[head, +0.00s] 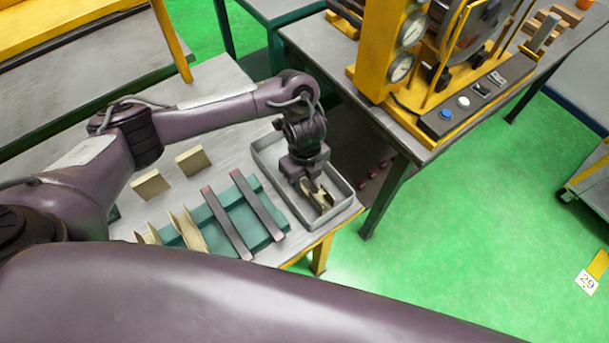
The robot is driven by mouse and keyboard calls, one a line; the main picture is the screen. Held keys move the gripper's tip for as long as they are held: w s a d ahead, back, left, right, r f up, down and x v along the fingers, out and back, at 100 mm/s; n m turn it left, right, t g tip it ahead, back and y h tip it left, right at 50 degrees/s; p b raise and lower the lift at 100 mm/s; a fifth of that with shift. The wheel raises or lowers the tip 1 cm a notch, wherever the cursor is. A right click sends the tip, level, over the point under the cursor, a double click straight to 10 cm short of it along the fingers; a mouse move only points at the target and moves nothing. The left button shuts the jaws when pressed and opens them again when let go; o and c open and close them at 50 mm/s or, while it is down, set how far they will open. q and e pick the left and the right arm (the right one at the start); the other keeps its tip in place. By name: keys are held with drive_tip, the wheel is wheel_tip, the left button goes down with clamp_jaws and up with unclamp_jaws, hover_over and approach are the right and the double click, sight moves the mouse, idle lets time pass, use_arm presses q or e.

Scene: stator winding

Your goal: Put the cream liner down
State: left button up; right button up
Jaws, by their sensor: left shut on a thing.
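My left gripper (312,190) points down over a shallow grey metal tray (342,187) at the table's right end. It is shut on a cream liner (322,200), a small folded piece that shows between and below the fingers. The liner is inside the tray's outline. I cannot tell whether it touches the tray floor. Other cream liners stand on the table: two flat-looking pieces (151,185) (193,161) and several folded ones near a teal rack (186,230). My right gripper does not show.
The teal rack (262,207) with two dark bars (228,226) lies left of the tray. A machine with yellow frame and gauges (400,68) stands on another table at the right. A gap with dark floor separates the tables. Green floor is open at the right.

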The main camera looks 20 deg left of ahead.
sight(304, 182)
use_arm(q)
drive_tip(key=shift+f, duration=0.15)
drive_tip(key=o, duration=0.7)
drive_tip(key=shift+o, duration=0.3)
drive_tip(key=shift+r, duration=0.5)
wheel_tip(304, 182, up, 11)
drive_tip(key=p, duration=0.2)
drive_tip(key=shift+r+p, duration=0.2)
drive_tip(key=shift+p, duration=0.15)
